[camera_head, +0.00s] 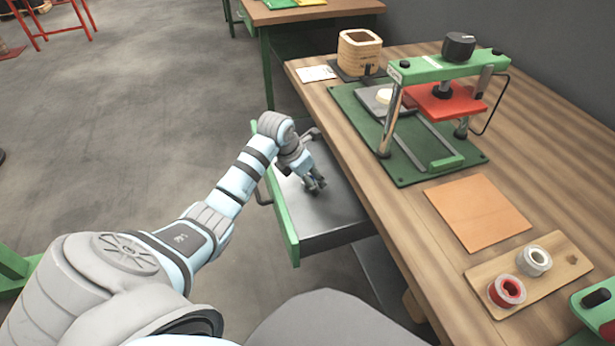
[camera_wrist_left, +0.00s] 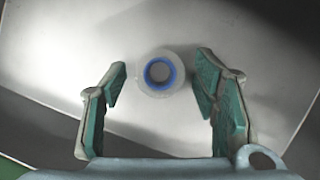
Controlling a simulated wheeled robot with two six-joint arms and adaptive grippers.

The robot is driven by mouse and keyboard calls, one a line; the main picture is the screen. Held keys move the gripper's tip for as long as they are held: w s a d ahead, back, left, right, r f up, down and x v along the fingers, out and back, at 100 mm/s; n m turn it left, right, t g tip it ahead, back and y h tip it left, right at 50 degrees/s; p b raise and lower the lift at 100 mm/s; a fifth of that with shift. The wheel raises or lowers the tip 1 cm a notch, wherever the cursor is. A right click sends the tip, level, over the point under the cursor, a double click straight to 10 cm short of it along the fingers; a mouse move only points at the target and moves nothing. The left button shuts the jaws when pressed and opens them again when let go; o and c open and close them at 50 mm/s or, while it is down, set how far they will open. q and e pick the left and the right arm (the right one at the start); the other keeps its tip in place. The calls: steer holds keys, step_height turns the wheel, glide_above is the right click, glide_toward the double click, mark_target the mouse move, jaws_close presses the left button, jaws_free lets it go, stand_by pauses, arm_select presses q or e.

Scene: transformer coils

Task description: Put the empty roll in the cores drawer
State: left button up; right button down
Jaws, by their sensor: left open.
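A small hollow roll (camera_wrist_left: 161,73), white outside with a blue inner ring, shows in the left wrist view, resting on the grey floor of the open drawer (camera_head: 335,215). It appears end-on and its centre looks empty. My left gripper (camera_head: 316,186) points down into the drawer. Its fingers are open, one on each side of the roll, with gaps to it; the roll lies just past the fingertips in the picture. In the head view the roll is hidden behind the gripper. My right gripper is not in view.
The drawer's green front (camera_head: 279,205) stands out from the wooden workbench (camera_head: 405,225). On the bench are a green press (camera_head: 445,68), a wooden block (camera_head: 359,52), an orange sheet (camera_head: 478,212), and a wooden board (camera_head: 540,280) with a red roll (camera_head: 507,291) and a white roll (camera_head: 534,261).

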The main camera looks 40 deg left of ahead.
arm_select(q)
steer(key=p+v, duration=0.3)
steer(key=v, duration=0.9)
steer(key=shift+p, duration=0.3)
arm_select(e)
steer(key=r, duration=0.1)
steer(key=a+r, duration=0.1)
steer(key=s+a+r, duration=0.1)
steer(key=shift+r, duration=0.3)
arm_select(q)
steer(key=shift+r, duration=0.1)
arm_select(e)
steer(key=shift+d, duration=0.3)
